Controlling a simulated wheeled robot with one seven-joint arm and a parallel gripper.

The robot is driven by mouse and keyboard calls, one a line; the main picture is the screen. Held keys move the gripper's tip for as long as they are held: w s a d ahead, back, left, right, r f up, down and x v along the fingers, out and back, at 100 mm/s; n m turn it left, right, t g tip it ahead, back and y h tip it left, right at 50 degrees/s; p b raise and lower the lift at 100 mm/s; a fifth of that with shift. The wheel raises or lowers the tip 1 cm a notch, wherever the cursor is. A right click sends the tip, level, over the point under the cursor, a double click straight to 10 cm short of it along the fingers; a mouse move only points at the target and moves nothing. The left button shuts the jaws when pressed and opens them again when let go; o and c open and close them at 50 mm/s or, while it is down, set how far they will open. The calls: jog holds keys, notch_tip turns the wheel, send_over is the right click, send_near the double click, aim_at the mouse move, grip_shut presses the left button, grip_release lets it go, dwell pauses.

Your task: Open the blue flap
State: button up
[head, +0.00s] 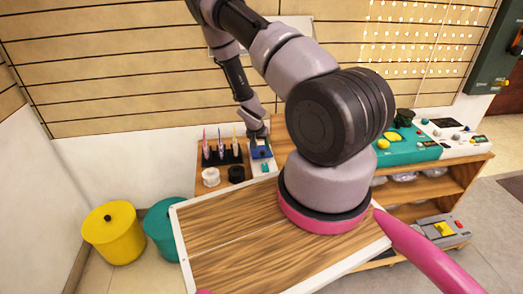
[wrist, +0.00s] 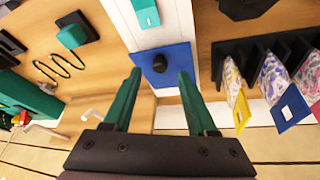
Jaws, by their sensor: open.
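The blue flap (wrist: 172,86) is a flat blue panel with a round black knob (wrist: 159,63) on it, set on a white strip. It shows in the wrist view at the centre, and small in the head view (head: 261,152). My gripper (wrist: 159,76) is open, with one green-tipped finger on each side of the knob. Nothing is held between the fingers. I cannot tell how far the fingertips stand from the panel. In the head view my gripper (head: 257,134) is over the blue panel and partly hides it. The flap looks shut and flat.
Beside the flap stands a black holder (head: 222,155) with several coloured items. White (head: 210,177) and black (head: 236,174) round parts are in front. A teal switch (wrist: 146,13) is close to the flap. Teal and white consoles (head: 415,145) stand to the right.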

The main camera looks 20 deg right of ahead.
jog(key=shift+x, duration=1.4)
grip_shut()
dwell(0.4)
